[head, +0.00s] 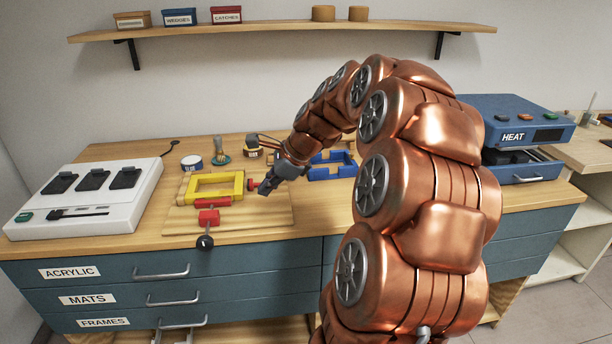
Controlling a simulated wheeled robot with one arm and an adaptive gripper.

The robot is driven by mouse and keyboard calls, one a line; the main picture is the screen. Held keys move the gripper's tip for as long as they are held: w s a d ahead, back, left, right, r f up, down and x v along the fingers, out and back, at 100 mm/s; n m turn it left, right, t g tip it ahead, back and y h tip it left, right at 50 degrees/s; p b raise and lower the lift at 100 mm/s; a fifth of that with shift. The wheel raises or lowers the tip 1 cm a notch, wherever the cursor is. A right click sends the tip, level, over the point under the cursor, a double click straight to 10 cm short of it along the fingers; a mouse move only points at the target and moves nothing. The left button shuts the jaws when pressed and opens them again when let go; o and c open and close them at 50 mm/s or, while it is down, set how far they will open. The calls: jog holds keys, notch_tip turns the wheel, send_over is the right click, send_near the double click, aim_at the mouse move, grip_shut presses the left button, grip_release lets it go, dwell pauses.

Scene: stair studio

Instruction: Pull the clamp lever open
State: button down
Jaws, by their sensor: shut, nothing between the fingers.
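The clamp (208,216) is red and sits at the front of a wooden board on the bench. Its lever appears to be the dark part ending in a black round knob (205,242), which sticks out toward the bench's front edge. A yellow frame (192,200) lies on the board behind the clamp. My gripper (264,190) is at the right side of the yellow frame, close to a small red part (251,184) there. It is shut and empty, to the right of and behind the black knob. I cannot tell whether it touches the red part.
A white panel with black switches (100,190) stands at the left. A blue frame (335,166) lies behind my gripper to the right. A blue HEAT box (515,122) is at the right.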

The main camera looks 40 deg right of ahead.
jog(key=s+d+f+m+t+h+b, duration=0.15)
jog(key=d+m, duration=0.35)
jog(key=d, duration=0.6)
jog(key=s+d+m+t+h, duration=0.1)
jog(key=d+m+t+h, duration=0.1)
jog(key=d+m, duration=0.65)
jog(key=w+f+n, duration=0.1)
jog(key=w+f, duration=0.1)
jog(key=w+d+f, duration=0.1)
jog(key=w+f, duration=0.1)
jog(key=w, duration=0.1)
jog(key=w+d+f+n, duration=0.1)
jog(key=w+f, duration=0.1)
jog(key=f, duration=0.1)
jog(key=shift+w+d+f+n+g+y+p, duration=0.15)
jog(key=shift+n+g+y+p, duration=0.1)
jog(key=shift+n+y+p, duration=0.15)
jog(key=shift+w, duration=1.95)
jog(key=shift+d+p, duration=0.1)
jog(key=shift+p, duration=0.3)
